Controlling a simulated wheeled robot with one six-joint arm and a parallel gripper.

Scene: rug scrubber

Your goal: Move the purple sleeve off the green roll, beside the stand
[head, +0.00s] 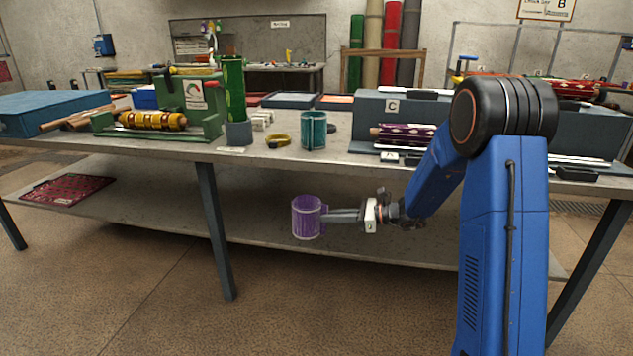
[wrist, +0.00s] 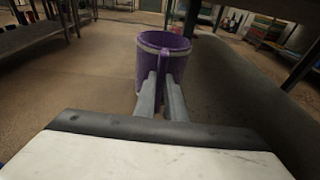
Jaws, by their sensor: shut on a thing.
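The purple sleeve (head: 306,218) is a short upright cylinder held in the air in front of the table, below the level of its top. My gripper (head: 328,215) is shut on the sleeve's right side. In the wrist view the fingers (wrist: 163,95) pinch a raised tab or handle on the near side of the purple sleeve (wrist: 150,62), which shows a pale band near its rim. The green roll (head: 234,88) stands upright in a dark grey stand (head: 239,133) on the table, clear of the purple sleeve.
A teal cylinder (head: 314,130) stands on the table (head: 275,158) right of the stand, with a yellow ring (head: 278,140) between them. A green fixture with a yellow roller (head: 153,120) is at the left. The table's front edge and lower shelf (head: 180,195) are near the sleeve.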

